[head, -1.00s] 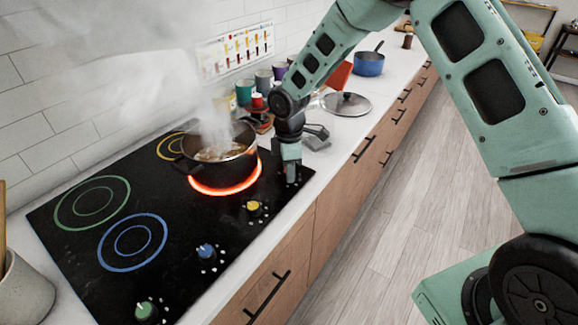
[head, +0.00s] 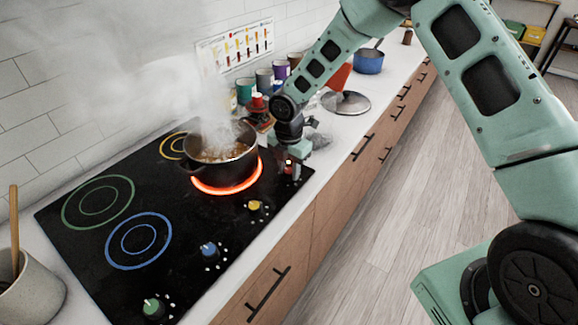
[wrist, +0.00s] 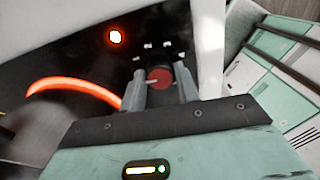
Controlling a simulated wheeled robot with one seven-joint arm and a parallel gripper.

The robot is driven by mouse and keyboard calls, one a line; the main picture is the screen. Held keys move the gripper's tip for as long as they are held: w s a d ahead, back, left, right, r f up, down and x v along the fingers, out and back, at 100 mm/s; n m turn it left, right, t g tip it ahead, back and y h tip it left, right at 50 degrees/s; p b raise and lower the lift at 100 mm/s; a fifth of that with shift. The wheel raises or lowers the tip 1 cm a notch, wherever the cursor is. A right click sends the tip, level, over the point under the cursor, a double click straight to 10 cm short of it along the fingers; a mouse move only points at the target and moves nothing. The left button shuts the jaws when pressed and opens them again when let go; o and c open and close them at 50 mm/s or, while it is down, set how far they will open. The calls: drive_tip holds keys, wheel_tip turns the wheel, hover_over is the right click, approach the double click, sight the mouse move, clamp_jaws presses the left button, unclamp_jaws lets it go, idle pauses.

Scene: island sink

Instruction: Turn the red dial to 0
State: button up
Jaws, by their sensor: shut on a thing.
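The red dial (wrist: 160,78) shows in the wrist view between my two fingers. It is round, with a pale pointer line directed to the left. My gripper (wrist: 162,82) is shut on the dial, one finger on each side. Small white marks and a glowing red light (wrist: 115,37) lie around the dial. The burner ring (head: 226,188) under the steaming pot (head: 222,165) glows red-orange. I cannot read a 0 mark.
The black cooktop (head: 75,245) also bears yellow (head: 254,205), blue (head: 209,250) and green (head: 153,307) dials along its front edge. The hot pot stands just left of my gripper. A glass lid (head: 346,103) and cups (head: 264,80) are behind on the counter.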

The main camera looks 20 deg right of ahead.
sight(289, 171)
drive_tip(key=shift+n, duration=0.3)
drive_tip(key=o, duration=1)
drive_tip(key=shift+c, duration=0.2)
wheel_tip(289, 171, up, 18)
drive_tip(key=b, duration=0.3)
drive_tip(key=shift+f, duration=0.25)
drive_tip(key=s+a+r+m, duration=0.1)
drive_tip(key=s+a+m, duration=0.3)
drive_tip(key=s, duration=0.5)
drive_tip(key=s+a+r+m, duration=0.1)
drive_tip(key=s+a+m, duration=0.3)
drive_tip(key=s, duration=0.5)
drive_tip(key=s+d+m, duration=0.2)
drive_tip(key=s+m, duration=0.7)
drive_tip(key=s, duration=0.6)
drive_tip(key=shift+s+f+m+y, duration=0.3)
drive_tip(key=shift+s+f, duration=0.05)
drive_tip(key=shift+f, duration=0.05)
